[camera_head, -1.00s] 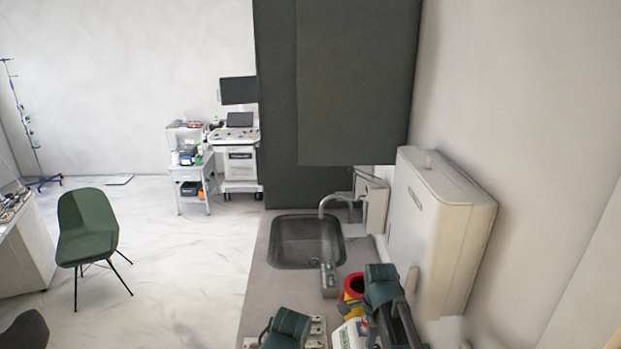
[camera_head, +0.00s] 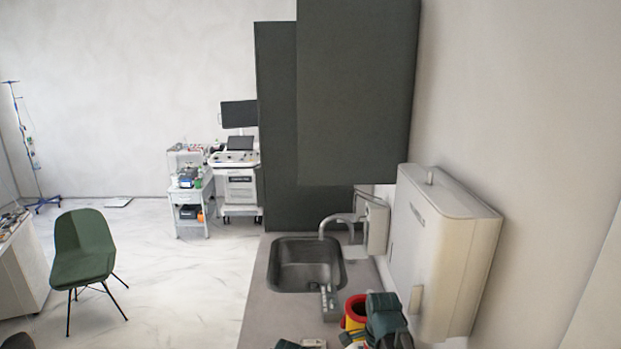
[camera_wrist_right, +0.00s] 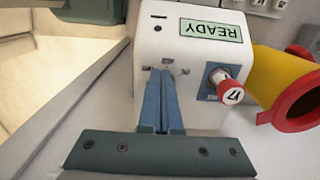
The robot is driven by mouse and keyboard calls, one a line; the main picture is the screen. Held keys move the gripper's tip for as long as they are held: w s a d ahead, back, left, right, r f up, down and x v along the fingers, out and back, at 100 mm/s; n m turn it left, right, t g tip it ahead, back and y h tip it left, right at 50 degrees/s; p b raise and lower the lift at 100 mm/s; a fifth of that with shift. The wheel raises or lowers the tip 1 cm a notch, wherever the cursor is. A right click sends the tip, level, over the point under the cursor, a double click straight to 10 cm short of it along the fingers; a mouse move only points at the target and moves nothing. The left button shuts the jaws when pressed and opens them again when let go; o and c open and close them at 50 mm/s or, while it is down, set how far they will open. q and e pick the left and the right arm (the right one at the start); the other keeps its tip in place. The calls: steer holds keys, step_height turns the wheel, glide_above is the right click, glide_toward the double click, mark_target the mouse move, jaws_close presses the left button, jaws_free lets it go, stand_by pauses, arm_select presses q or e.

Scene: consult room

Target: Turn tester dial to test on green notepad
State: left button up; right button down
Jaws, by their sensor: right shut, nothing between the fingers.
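A white tester box (camera_wrist_right: 190,60) fills the middle of the right wrist view. Its green display reads READY, upside down in that view. A red knob with a white, marked end (camera_wrist_right: 228,86) sits on a blue plate on its face; I take it for the dial. My right gripper (camera_wrist_right: 164,75) is shut and empty, its blue fingers close against the box face, left of the knob and apart from it. Whether the fingertips touch the box I cannot tell. Part of my left gripper (camera_head: 288,344) shows at the bottom edge of the head view, its fingers hidden. I see no green notepad.
A yellow container with a red rim (camera_wrist_right: 290,95) stands right beside the tester; it also shows in the head view (camera_head: 353,312). A sink (camera_head: 305,265) with a tap lies beyond on the counter. A white wall dispenser (camera_head: 440,255) is close on the right.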

steer(key=shift+w+d, duration=0.1)
steer(key=shift+w, duration=0.05)
stand_by(0.3)
steer(key=shift+w, duration=0.7)
steer(key=shift+w+a, duration=0.1)
steer(key=shift+a, duration=0.3)
step_height(320, 180, up, 6)
steer(key=p, duration=0.6)
